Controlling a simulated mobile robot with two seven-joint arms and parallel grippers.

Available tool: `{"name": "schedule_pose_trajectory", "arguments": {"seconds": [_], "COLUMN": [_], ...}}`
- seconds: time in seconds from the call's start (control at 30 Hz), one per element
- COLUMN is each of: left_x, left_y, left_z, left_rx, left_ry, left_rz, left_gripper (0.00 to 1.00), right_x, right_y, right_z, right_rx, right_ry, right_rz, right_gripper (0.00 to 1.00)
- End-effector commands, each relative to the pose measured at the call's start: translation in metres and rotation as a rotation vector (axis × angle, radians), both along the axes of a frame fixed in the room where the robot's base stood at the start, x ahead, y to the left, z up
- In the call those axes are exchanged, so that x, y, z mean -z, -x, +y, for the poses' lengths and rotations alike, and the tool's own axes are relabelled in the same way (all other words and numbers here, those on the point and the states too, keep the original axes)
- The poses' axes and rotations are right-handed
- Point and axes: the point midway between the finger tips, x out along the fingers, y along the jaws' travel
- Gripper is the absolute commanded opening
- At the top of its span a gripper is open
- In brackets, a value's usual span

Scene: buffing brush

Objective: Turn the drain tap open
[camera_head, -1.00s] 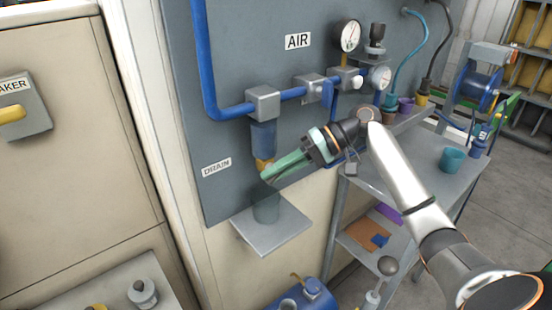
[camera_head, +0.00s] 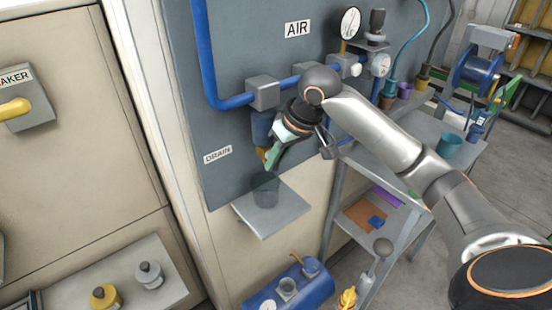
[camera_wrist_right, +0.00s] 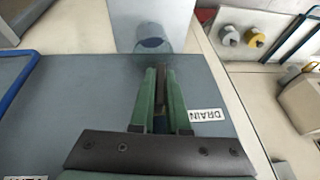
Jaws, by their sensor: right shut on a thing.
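The drain tap shows as a small brass-yellow part (camera_head: 261,154) below the blue filter bowl (camera_head: 261,125), right of the DRAIN label (camera_head: 217,154). My right gripper (camera_head: 270,160) comes from the upper right and points down and left at the tap, its green fingers partly hiding it. In the right wrist view the green fingers (camera_wrist_right: 161,80) are closed on a narrow dark brown piece (camera_wrist_right: 160,92), which looks like the tap's handle. How far the tap is turned cannot be told. My left gripper is not in view.
A clear cup (camera_head: 265,191) stands on a grey shelf (camera_head: 272,218) just below the tap. Blue pipe (camera_head: 212,60) and gauges (camera_head: 349,22) are mounted above. A grey cart (camera_head: 425,140) stands at right, and a blue tank (camera_head: 300,290) is below.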

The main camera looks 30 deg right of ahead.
Motion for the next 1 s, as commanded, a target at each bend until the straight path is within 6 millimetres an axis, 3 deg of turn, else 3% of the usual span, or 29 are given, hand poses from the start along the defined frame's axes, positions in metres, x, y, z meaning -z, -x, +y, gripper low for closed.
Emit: {"name": "schedule_pose_trajectory", "arguments": {"seconds": [0.33,0.87,0.9,1.0], "left_x": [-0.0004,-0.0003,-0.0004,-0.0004], "left_y": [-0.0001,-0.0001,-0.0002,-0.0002], "left_z": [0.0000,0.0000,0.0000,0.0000], "left_rx": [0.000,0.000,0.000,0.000], "left_ry": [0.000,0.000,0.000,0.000], "left_rz": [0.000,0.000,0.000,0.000], "left_gripper": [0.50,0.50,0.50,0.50], "right_x": [-0.0054,-0.0057,-0.0057,-0.0057], "right_y": [-0.0034,-0.0037,-0.0037,-0.0037], "right_z": [-0.0003,-0.0010,-0.0010,-0.0010], "right_rx": [0.002,0.004,0.004,0.005], "right_ry": [0.126,0.146,0.146,0.145], "right_rz": [-0.030,-0.032,-0.032,-0.032], "right_gripper": [0.00,0.00,0.18,0.29]}}
